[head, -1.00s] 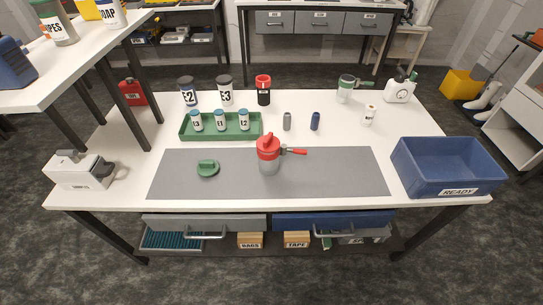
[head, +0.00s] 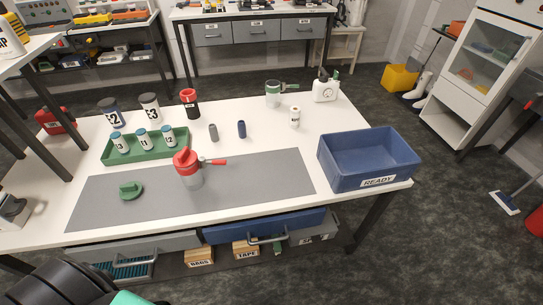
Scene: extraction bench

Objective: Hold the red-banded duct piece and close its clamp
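A black cylinder with a red top band (head: 190,104) stands behind, at the back of the bench. Another piece with a green band and green lever (head: 274,92) stands at the back right. Neither gripper is in view. A dark ribbed part at the bottom left seems to be my own arm.
A green tray (head: 108,157) holds several labelled vials. A green lid (head: 131,190) lies on the grey mat (head: 265,182). A blue READY bin (head: 344,182) stands at the right end. Small grey (head: 213,132) and blue (head: 241,129) cylinders stand behind the mat.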

